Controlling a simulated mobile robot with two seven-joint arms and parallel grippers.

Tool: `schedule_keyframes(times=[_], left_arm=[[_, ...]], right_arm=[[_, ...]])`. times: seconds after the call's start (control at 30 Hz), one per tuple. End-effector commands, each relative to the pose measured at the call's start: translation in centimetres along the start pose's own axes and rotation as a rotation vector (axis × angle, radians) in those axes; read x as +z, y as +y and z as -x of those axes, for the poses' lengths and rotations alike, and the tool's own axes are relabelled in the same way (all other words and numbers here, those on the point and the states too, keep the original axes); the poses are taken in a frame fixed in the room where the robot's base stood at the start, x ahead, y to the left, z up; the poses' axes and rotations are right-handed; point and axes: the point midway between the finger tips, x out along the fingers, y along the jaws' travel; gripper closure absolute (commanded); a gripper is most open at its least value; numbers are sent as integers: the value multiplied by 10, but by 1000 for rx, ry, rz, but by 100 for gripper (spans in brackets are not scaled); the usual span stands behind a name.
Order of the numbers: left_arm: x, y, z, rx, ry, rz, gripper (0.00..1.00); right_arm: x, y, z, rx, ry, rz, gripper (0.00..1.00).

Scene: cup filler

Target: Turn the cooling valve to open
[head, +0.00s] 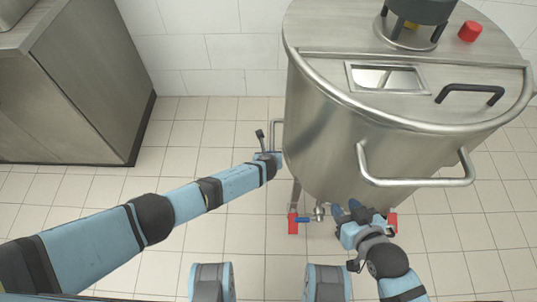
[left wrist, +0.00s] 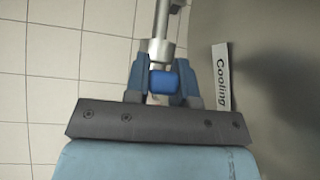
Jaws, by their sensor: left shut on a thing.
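The cooling valve's blue handle (left wrist: 163,80) shows in the left wrist view, on a metal stem below a pipe. A white label reading "Cooling" (left wrist: 221,78) is beside it on the tank wall. My left gripper (left wrist: 161,75) has its two blue fingers on either side of the handle and is shut on it. In the head view my left gripper (head: 272,158) is at the left side of the steel tank (head: 325,120), and the handle is hidden there. My right gripper (head: 350,210) is low in front of the tank; its finger gap is unclear.
A bent pipe (head: 277,128) runs on the tank's left side. A rail handle (head: 415,182) juts from the tank front. A steel cabinet (head: 80,80) stands at left; tiled floor between is clear.

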Motion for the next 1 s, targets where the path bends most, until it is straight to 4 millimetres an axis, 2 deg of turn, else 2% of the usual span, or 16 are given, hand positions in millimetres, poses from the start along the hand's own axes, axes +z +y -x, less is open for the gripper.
schedule_keyframes(times=[0.43,0.47,0.53,0.57,0.83,1.0], left_arm=[[2,0,-1,6,-3,-6,100],[2,0,-1,6,-3,-6,70],[2,0,0,6,-2,-5,54],[2,0,0,6,-2,-5,51],[1,0,1,5,-1,-5,51],[4,0,19,5,0,-5,51]], right_arm=[[2,0,-1,1,-2,0,62],[1,0,0,1,-2,0,62],[1,0,0,0,-1,0,62],[0,0,0,0,0,0,62],[-2,0,1,0,2,0,62],[-12,0,7,3,-4,6,62]])
